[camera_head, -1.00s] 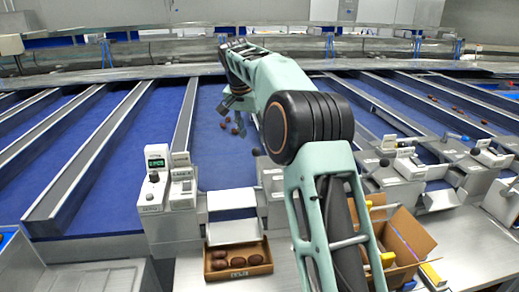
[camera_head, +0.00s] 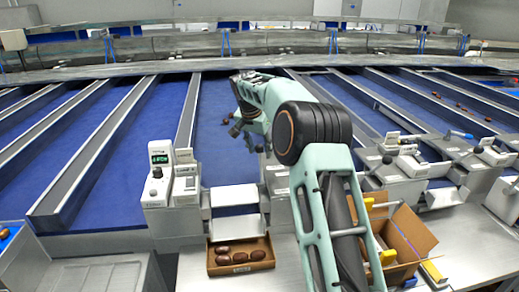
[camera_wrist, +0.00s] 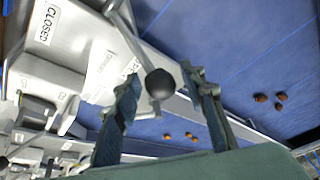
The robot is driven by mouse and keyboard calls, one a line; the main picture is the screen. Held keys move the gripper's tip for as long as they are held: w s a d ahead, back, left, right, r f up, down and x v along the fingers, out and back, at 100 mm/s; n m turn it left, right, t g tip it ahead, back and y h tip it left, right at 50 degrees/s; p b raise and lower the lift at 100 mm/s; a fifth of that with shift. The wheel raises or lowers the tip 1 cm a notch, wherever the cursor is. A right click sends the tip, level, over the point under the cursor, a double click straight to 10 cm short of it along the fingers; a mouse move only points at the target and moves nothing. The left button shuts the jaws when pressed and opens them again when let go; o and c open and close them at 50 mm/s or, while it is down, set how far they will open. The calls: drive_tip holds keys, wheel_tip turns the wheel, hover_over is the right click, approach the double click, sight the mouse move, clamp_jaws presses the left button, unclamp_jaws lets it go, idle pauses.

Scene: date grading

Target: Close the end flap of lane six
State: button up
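My gripper (camera_head: 243,132) hangs over the blue lane in the middle of the head view. In the wrist view my gripper (camera_wrist: 163,100) is open, a finger on each side of a lever's round black knob (camera_wrist: 160,83). The knob sits between the fingertips in the picture; I cannot tell whether either finger touches it. A metal rod (camera_wrist: 128,35) runs from it toward the white housing. The housing carries a "CLOSED" label (camera_wrist: 47,22) and another label, partly hidden behind a finger. No lane number is readable, and the flap itself is not clearly seen.
Dates (camera_wrist: 278,100) lie on the blue lane. A small tray of dates (camera_head: 240,257) stands at the lane's front. A control post with a green display (camera_head: 160,175) is left of it, an open cardboard box (camera_head: 410,235) right. More lever units (camera_head: 408,165) line the right.

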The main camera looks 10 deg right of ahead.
clamp_jaws()
